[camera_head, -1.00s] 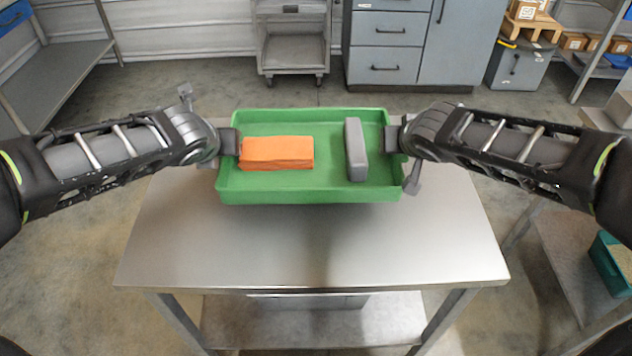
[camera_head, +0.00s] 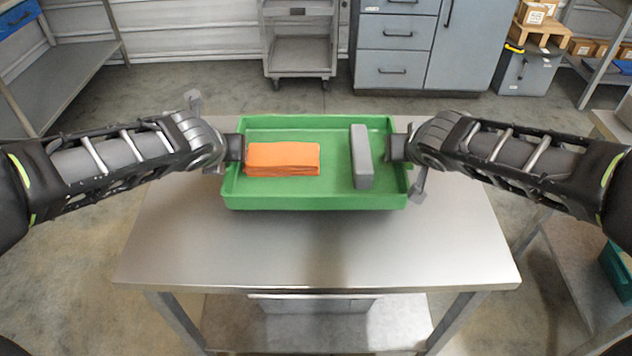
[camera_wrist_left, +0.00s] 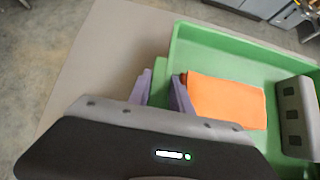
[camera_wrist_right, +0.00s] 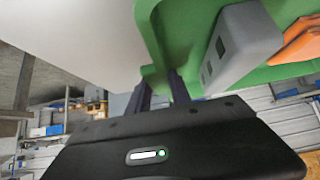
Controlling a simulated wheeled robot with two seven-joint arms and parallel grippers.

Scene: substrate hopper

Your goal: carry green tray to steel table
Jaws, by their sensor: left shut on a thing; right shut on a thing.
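The green tray (camera_head: 315,199) is over the steel table (camera_head: 318,250), toward its far side. I cannot tell whether it rests on the top or hangs just above it. A folded orange cloth-like stack (camera_head: 283,159) lies in its left half and a grey block (camera_head: 361,156) in its right half. My left gripper (camera_head: 236,148) is shut on the tray's left wall, and the left wrist view shows the wall between its fingers (camera_wrist_left: 164,92). My right gripper (camera_head: 398,148) is shut on the right wall, also seen in the right wrist view (camera_wrist_right: 160,92).
The near part of the tabletop is bare. A grey cart (camera_head: 299,50) and grey cabinets (camera_head: 395,70) stand behind. A shelf (camera_head: 60,75) is at the left, and another table (camera_head: 575,250) with a teal bin (camera_head: 617,262) at the right.

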